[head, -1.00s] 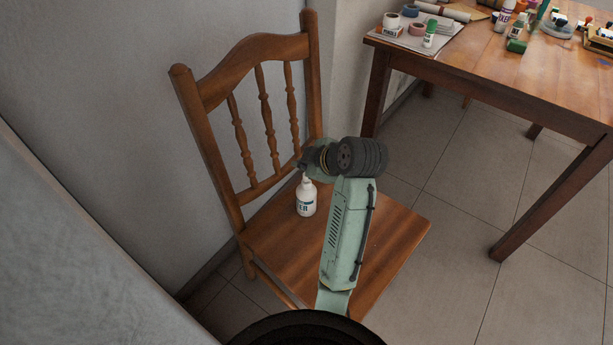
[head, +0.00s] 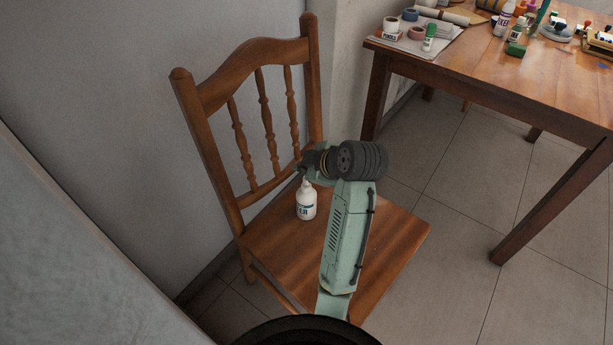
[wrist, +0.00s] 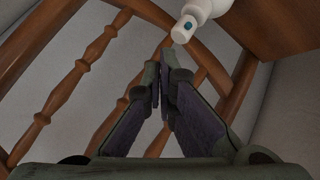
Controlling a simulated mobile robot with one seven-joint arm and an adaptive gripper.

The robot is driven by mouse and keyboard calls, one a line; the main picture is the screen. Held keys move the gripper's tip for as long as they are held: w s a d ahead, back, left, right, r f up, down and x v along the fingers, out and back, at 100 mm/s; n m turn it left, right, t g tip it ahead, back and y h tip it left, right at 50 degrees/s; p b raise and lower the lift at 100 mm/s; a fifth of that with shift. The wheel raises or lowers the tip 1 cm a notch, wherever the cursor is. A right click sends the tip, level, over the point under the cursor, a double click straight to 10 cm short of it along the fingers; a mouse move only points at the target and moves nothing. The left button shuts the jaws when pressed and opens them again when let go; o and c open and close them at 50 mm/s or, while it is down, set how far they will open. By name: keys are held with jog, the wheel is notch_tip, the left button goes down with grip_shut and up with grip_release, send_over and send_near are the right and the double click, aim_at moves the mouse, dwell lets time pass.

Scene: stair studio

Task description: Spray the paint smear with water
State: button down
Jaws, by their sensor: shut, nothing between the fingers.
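A white spray bottle (head: 306,203) with a dark-lettered label stands upright on the wooden chair seat, near the backrest. In the wrist view its white spray head (wrist: 192,18) shows at the top, with a blue-green dot on the nozzle. My gripper (wrist: 160,76) is shut with nothing between its fingers, just below the nozzle in that picture and apart from it. In the head view my wrist is above and slightly right of the bottle, and the fingertips are hard to make out. A small blue mark (head: 603,66) lies on the tabletop at the right edge; I cannot tell if it is the smear.
The wooden chair (head: 385,245) has a spindled backrest close behind my gripper. A grey wall runs along the left. A wooden table (head: 480,68) at the upper right carries tape rolls (head: 409,26), a green-capped bottle (head: 429,38) and other craft items. Tiled floor between them is clear.

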jog(key=shift+f, duration=0.15)
jog(key=shift+f, duration=0.3)
jog(key=shift+f+b, duration=0.5)
dwell(0.8)
jog(key=shift+r+p, duration=0.85)
jog(key=shift+r, duration=0.05)
notch_tip(320, 180, up, 6)
jog(key=p, duration=0.5)
jog(key=shift+p, duration=0.3)
dwell(0.4)
